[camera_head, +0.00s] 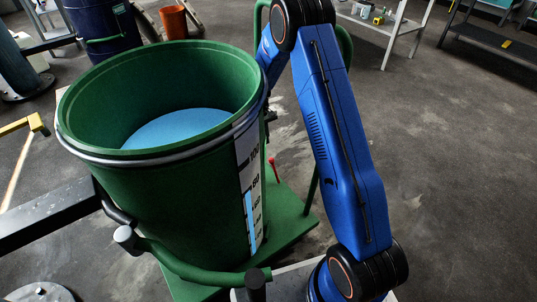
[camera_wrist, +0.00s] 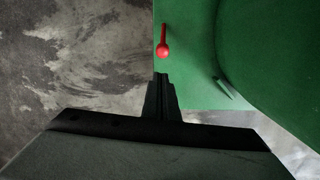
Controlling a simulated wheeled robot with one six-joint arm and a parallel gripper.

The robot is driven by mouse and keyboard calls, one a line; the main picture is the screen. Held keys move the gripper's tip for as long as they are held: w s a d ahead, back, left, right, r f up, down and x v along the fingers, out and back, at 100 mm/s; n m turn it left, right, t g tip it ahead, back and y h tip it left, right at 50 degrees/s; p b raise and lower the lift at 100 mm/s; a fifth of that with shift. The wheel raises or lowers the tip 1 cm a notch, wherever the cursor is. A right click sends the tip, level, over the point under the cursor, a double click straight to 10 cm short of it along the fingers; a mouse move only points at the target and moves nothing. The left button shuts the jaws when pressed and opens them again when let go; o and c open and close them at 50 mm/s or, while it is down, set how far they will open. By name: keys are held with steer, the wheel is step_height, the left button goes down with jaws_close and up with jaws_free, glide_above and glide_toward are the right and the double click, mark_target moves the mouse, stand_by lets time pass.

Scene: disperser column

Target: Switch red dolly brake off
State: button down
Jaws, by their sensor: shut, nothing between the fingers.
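The red brake lever (camera_head: 273,168) stands up from the green dolly platform (camera_head: 290,222), just right of the green drum, in the head view. In the wrist view the red lever (camera_wrist: 163,42) shows as a rod with a round knob, near the left edge of the green platform (camera_wrist: 190,85). My gripper (camera_wrist: 161,78) is shut and empty, with its fingertips pointing at the lever and a gap between them in the picture. In the head view my gripper is hidden behind the drum and my blue arm.
The green drum (camera_head: 170,200) holds blue liquid (camera_head: 178,128) and stands on the dolly. A green handle frame (camera_head: 345,60) rises behind my arm. A blue drum (camera_head: 100,25) and an orange bucket (camera_head: 175,22) stand at the back left. The floor (camera_head: 450,180) at the right is clear.

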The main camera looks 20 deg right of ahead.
stand_by(0.3)
step_height(320, 180, down, 10)
steer(key=s, duration=0.1)
steer(key=shift+d, duration=0.45)
steer(key=shift+s+r, duration=0.1)
